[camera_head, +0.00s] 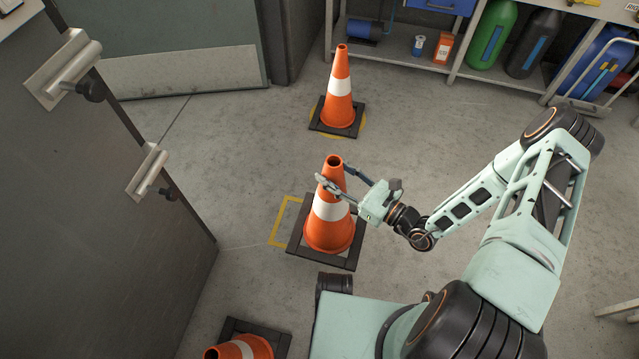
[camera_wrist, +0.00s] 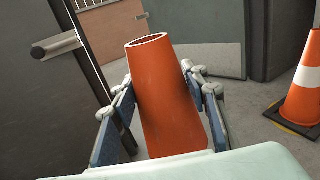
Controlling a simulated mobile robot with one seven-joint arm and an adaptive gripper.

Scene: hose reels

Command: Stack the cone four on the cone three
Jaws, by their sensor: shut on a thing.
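An orange cone with a white band (camera_head: 329,232) and a dark square base stands in the middle of the head view. My gripper (camera_head: 333,176) is shut around its upper part, above the band. In the wrist view the cone's open top (camera_wrist: 150,40) rises between my two fingers. I cannot tell whether its base touches the floor. A second cone (camera_head: 339,100) stands upright behind it, apart, and shows at the right of the wrist view (camera_wrist: 303,90). A third cone (camera_head: 240,348) is cut off at the bottom edge. I see no numbers, so which is three or four is unclear.
A yellow square outline (camera_head: 284,222) lies partly under the held cone; a yellow circle (camera_head: 363,123) is under the far cone. A dark cabinet with handles (camera_head: 100,180) stands left. A shelf with bottles (camera_head: 455,70) stands at the back right. Floor between the cones is clear.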

